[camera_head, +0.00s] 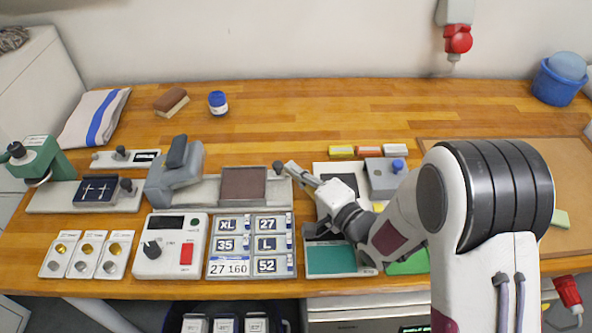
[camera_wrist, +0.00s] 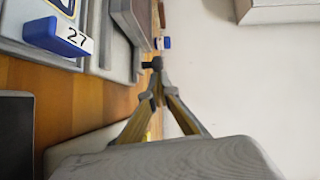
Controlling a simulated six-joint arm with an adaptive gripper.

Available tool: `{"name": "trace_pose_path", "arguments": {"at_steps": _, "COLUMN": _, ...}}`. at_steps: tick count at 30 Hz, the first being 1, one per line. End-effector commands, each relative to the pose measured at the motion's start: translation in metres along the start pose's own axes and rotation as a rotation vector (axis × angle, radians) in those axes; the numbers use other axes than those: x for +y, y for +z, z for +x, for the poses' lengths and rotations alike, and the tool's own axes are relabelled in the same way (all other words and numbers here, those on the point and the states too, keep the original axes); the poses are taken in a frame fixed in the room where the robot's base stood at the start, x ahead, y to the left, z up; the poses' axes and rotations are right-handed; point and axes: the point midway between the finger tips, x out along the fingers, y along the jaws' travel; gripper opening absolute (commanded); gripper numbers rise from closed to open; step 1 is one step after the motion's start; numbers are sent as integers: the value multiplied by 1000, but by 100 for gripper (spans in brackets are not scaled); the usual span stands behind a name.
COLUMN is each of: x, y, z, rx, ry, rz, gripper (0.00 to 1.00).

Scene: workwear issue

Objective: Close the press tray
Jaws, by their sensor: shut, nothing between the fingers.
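The grey press (camera_head: 172,182) stands left of centre on the bench. Its tray, with a brown pad (camera_head: 243,183), sits out to the right of the press head on a pale grey rail. A dark knob (camera_head: 278,166) is at the tray's right end. My gripper (camera_head: 289,166) is shut and empty, its fingertips just right of the knob. In the wrist view the closed fingertips (camera_wrist: 155,88) are close to the dark knob (camera_wrist: 152,64); I cannot tell whether they touch it. The wrist view shows only part of the tray.
A rack of size tags (camera_head: 250,245) and a white control box (camera_head: 170,246) stand in front of the press. A green stamping device (camera_head: 38,158) is at far left. Blocks (camera_head: 368,151) lie behind my wrist. The bench behind the tray is clear.

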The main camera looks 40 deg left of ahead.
Motion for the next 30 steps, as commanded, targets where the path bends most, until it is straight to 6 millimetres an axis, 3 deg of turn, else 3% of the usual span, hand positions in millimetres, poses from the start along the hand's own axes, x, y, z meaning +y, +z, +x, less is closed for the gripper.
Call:
{"name": "trace_pose_path", "arguments": {"at_steps": 15, "x": -5, "y": 29, "z": 21, "rx": -1, "ry": -1, "rz": 0, "gripper": 0}}
{"name": "trace_pose_path", "arguments": {"at_steps": 30, "x": -5, "y": 27, "z": 20, "rx": 0, "ry": 0, "rz": 0, "gripper": 0}}
